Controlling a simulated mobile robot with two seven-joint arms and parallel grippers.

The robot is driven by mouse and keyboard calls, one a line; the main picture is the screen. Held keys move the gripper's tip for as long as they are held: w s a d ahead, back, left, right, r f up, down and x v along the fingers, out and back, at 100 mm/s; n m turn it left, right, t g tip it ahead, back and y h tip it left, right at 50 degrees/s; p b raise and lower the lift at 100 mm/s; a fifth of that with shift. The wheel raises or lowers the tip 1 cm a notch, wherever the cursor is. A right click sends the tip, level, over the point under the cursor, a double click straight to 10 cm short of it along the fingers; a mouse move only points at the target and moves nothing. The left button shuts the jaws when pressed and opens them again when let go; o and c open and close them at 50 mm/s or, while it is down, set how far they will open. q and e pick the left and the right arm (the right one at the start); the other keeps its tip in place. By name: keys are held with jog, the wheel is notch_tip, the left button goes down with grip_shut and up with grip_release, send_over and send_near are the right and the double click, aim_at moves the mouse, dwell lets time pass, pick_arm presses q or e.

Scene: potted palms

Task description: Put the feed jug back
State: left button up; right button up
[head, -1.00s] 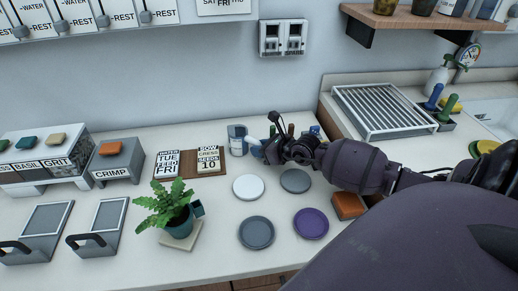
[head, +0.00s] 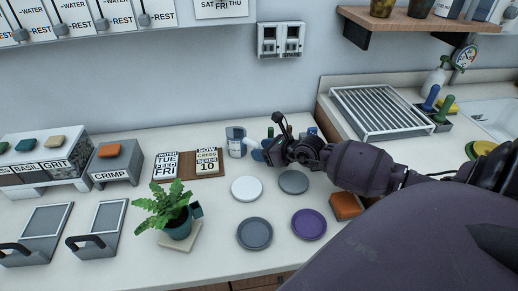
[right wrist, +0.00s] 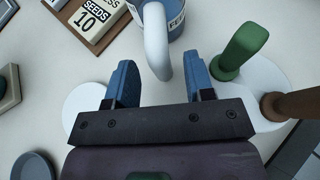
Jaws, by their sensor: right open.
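The feed jug (head: 236,142) is a grey-blue and white vessel standing on the counter near the wall, right of the sign board. In the right wrist view the jug (right wrist: 178,22) shows part of its lettering, and its pale curved handle (right wrist: 156,42) points toward my gripper. My right gripper (right wrist: 162,82) is open, its blue fingers either side of the handle's near end. Whether they touch the handle cannot be told. In the head view, my right gripper (head: 258,155) is just right of the jug. My left gripper is not in view.
Green (right wrist: 240,48) and brown (right wrist: 290,105) handled tools stand close right of the gripper. White (head: 246,189), blue-grey (head: 293,182), dark grey (head: 254,234) and purple (head: 309,224) discs lie in front. A potted fern (head: 172,208) and a sign board (head: 205,166) are left.

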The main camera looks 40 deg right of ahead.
jog(key=p+v, duration=0.1)
jog(key=v, duration=0.9)
dwell(0.5)
